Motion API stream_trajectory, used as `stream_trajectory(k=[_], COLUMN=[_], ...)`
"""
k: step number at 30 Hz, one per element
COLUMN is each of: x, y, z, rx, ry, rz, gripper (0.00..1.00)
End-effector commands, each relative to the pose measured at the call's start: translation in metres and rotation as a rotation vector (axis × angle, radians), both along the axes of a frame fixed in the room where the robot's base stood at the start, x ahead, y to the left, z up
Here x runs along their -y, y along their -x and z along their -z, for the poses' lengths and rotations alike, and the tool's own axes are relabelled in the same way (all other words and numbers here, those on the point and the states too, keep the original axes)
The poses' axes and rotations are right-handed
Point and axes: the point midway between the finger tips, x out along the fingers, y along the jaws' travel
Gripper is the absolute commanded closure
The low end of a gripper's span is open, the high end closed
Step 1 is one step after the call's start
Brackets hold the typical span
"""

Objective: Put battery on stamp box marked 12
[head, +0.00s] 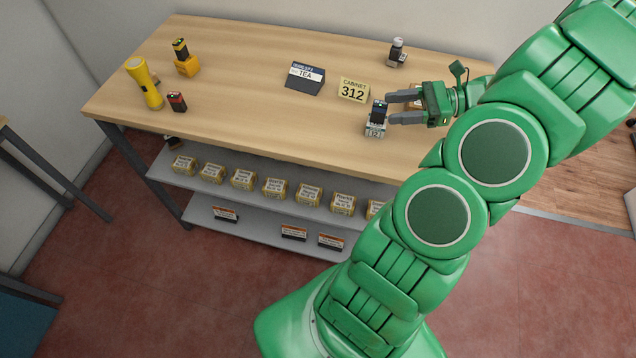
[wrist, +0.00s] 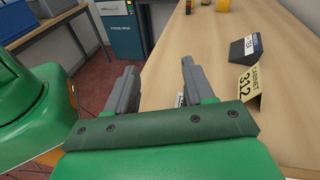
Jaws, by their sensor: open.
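A small dark upright block (head: 378,111), which looks like the battery, stands on a small pale box (head: 375,130) near the counter's front edge. The box's front label shows a number that seems to end in 12; its first part is too small to read surely. My gripper (head: 391,108) is open just right of the dark block, its fingers pointing left toward it, with nothing seen held. In the wrist view my gripper (wrist: 158,68) shows both fingers apart. A sliver of a white label (wrist: 180,100) shows beside the right finger; the rest is hidden.
A yellow CABINET 312 sign (head: 353,90) and a dark TEA sign (head: 305,77) stand left of my gripper. A stamp-like item (head: 397,52) is behind. A yellow flashlight (head: 144,83), a dark red-marked block (head: 177,102) and a yellow holder (head: 186,65) stand at the left. The centre-left counter is clear.

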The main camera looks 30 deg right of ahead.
Motion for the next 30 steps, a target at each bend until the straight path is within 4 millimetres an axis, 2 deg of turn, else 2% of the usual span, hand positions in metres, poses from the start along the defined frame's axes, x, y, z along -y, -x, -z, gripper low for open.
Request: stream_trajectory(k=[1,6,14,21,30], x=[-0.015,-0.063,-0.135,-0.192,-0.245], y=[-0.005,-0.015,-0.013,0.002,0.033], z=[-0.006,-0.019,-0.037,-0.048,-0.060], rx=[0.000,0.004,0.033,0.078,0.164], ry=[0.030,0.139,0.313,0.473,0.673], rz=[-0.047,-0.201,-0.449,-0.671,-0.941], gripper=[0.47,0.47,0.47,0.47,0.47])
